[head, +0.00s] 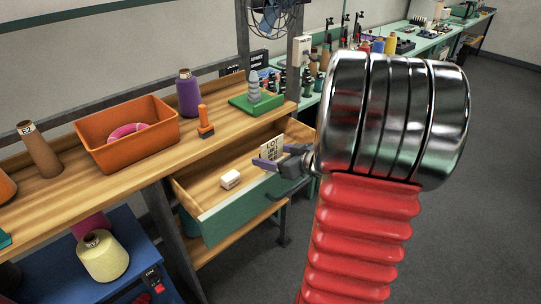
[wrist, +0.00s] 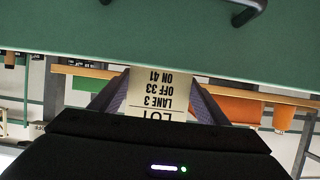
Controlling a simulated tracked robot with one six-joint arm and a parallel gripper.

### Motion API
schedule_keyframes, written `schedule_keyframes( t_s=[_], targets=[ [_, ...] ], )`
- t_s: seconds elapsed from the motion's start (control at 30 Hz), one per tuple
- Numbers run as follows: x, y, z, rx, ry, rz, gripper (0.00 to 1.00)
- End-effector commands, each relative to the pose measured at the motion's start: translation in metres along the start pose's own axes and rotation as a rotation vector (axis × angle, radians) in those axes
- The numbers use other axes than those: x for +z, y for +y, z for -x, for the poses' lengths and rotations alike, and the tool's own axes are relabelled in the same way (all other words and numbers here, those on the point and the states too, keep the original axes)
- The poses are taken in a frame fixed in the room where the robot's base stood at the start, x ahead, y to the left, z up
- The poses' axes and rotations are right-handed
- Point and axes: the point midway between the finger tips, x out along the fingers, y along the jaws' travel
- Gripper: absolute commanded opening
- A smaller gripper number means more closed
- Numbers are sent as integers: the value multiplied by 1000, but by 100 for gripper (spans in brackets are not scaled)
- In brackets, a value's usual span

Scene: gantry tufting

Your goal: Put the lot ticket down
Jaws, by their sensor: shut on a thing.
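The lot ticket (head: 271,147) is a small cream card with dark print. My gripper (head: 280,157) is shut on it and holds it upright over or beside the right part of the open drawer (head: 205,186); the exact height is hard to tell. In the wrist view the lot ticket (wrist: 155,92) sits between both fingers, its print upside down, reading "LOT", "LANE 3", "OFF 33", "ON 41". The green drawer front (wrist: 140,25) spans the top of that view. The ticket's far edge meets the drawer front in the picture; I cannot tell whether they touch.
A small white block (head: 230,179) lies in the drawer. On the wooden bench above stand an orange bin (head: 127,135) with a pink ring, a purple cone (head: 187,94), an orange-handled tool (head: 205,122) and a green base with a grey piece (head: 254,98). Open floor lies at right.

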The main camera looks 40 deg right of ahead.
Motion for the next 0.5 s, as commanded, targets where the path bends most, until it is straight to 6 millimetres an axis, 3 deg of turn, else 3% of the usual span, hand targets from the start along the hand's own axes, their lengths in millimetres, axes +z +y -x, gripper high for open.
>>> schedule_keyframes(
  t_s=[0.2, 0.23, 0.5],
  targets=[
    [2, 0, -1, 0, 0, 0, 49],
    [2, 0, -1, 0, 0, 0, 71],
    [2, 0, -1, 0, 0, 0, 88]
  ],
)
